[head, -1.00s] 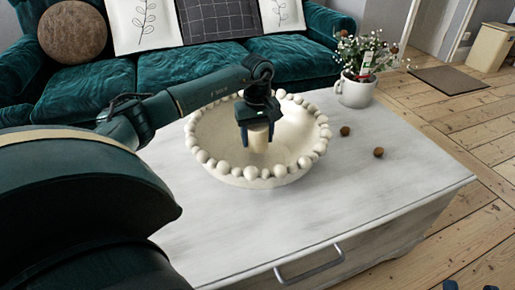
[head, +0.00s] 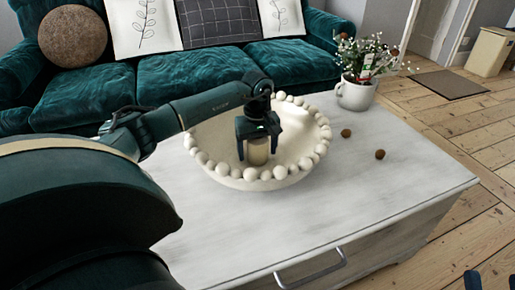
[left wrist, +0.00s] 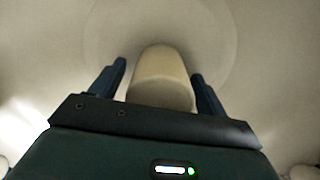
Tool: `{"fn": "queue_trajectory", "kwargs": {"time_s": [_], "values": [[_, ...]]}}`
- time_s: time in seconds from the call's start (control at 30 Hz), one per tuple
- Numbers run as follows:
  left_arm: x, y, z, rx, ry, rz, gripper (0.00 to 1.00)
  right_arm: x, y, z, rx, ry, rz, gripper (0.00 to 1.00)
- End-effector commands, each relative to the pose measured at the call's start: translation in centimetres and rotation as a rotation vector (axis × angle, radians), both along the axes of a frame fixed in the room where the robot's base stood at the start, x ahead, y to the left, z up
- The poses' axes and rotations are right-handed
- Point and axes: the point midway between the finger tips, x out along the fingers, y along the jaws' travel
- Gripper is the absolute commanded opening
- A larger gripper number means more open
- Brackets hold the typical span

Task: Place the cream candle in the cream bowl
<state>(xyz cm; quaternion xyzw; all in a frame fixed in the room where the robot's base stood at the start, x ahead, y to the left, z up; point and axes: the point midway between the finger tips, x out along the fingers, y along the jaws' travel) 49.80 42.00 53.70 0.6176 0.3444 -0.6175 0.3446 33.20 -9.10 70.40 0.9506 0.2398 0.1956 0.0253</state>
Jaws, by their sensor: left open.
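The cream candle (head: 257,153) is inside the cream bowl (head: 236,182), which has a rim of round beads and stands on the whitewashed table. My left gripper (head: 259,157) is over the bowl, pointing down, its fingers apart on either side of the candle. In the left wrist view the candle (left wrist: 161,78) sits between the open fingers (left wrist: 160,75), with gaps visible at both sides, and the pale bowl inside (left wrist: 245,50) surrounds it. The candle's base contact is hard to see. The blue fingertips of my right gripper (head: 488,281) show apart and empty at the bottom right corner.
The whitewashed table (head: 300,222) has free room in front of the bowl. Two small brown balls (head: 346,133) lie to its right. A white mug with flowers (head: 355,94) stands at the back right. A green sofa (head: 200,75) is behind.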

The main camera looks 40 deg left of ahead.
Motion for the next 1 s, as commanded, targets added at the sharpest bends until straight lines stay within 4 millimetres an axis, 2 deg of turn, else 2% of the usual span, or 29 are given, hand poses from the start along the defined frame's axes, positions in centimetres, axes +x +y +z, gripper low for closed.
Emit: {"fn": "queue_trajectory", "kwargs": {"time_s": [0.17, 0.27, 0.37, 0.5, 0.7, 0.83, 1.0], "values": [[0.0, 0.0, 0.5, 0.0, 0.0, 0.0, 0.76, 0.0, 0.0, 0.2, 0.0, 0.002, 0.0, 0.36], [0.0, 0.0, 1.8, 0.001, -0.002, 0.0, 0.76, 0.0, 0.0, 0.3, 0.001, 0.026, 0.0, 0.36], [0.1, 0.1, 3.9, 0.001, -0.003, 0.001, 0.76, -0.7, 0.3, -1.7, 0.009, 0.147, -0.003, 0.36], [0.1, 0.0, 7.1, 0.002, -0.003, -0.001, 0.76, -0.9, 0.1, -1.9, -0.01, 0.18, -0.019, 0.36], [0.0, 0.0, 10.7, 0.001, -0.002, 0.001, 0.76, -0.8, -0.1, -1.9, -0.05, 0.175, -0.042, 0.36], [0.0, 0.0, 11.9, 0.0, 0.0, 0.001, 0.76, -0.9, -0.3, -2.0, -0.065, 0.172, -0.049, 0.36], [0.0, 0.0, 12.4, 0.0, 0.0, 0.0, 0.76, -0.9, -0.3, -2.2, -0.073, 0.173, -0.052, 0.36]]}}
